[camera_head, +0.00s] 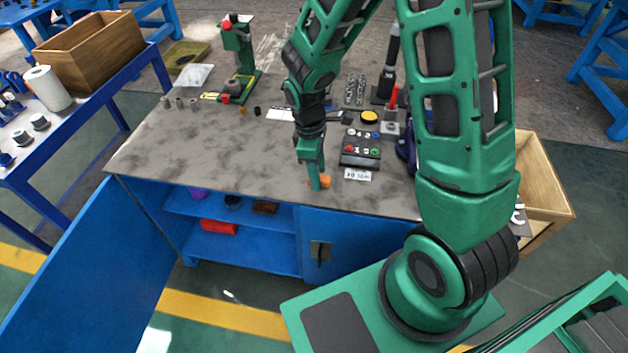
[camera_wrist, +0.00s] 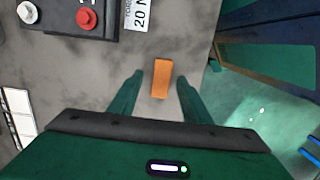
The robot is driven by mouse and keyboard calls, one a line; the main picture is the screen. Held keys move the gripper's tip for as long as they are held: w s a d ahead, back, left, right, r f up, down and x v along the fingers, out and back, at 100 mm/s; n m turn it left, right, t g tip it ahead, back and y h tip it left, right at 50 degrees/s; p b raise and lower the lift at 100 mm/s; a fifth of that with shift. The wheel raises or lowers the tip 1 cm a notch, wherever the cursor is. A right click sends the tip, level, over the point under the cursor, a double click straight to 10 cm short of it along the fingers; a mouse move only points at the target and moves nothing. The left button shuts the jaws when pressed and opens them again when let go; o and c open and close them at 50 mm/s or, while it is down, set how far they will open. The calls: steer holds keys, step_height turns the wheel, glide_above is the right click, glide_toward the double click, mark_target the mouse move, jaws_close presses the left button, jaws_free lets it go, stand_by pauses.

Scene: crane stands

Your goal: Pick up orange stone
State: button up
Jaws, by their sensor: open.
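The orange stone (camera_wrist: 161,78) is a small block lying on the grey worktop. In the wrist view it sits between the two green fingertips of my open gripper (camera_wrist: 158,80), with a gap on each side. In the head view only part of the orange stone (camera_head: 325,181) shows beside the fingers of my gripper (camera_head: 317,183), close to the worktop's front edge. I cannot tell from these views exactly how high the fingertips are above the worktop.
A control box (camera_head: 360,148) with coloured buttons and a white label card (camera_head: 358,175) lie close by. The worktop (camera_head: 190,150) is bare to the left. A green press (camera_head: 238,60) stands at the back left, and a wooden crate (camera_head: 540,180) is at the right.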

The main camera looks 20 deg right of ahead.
steer(key=shift+f, duration=0.4)
jaws_close()
steer(key=shift+r, duration=0.15)
steer(key=shift+r, duration=0.55)
steer(key=r, duration=0.2)
steer(key=d+r, duration=0.1)
steer(key=shift+w+r, duration=0.3)
steer(key=w+d+r, duration=0.1)
steer(key=d+r, duration=0.1)
steer(key=d, duration=0.1)
steer(key=w+d+r, duration=0.2)
steer(key=d, duration=0.1)
steer(key=w+d+r, duration=0.1)
steer(key=d+r, duration=0.1)
steer(key=d, duration=0.1)
steer(key=shift+w+d, duration=0.25)
steer(key=shift+w, duration=0.1)
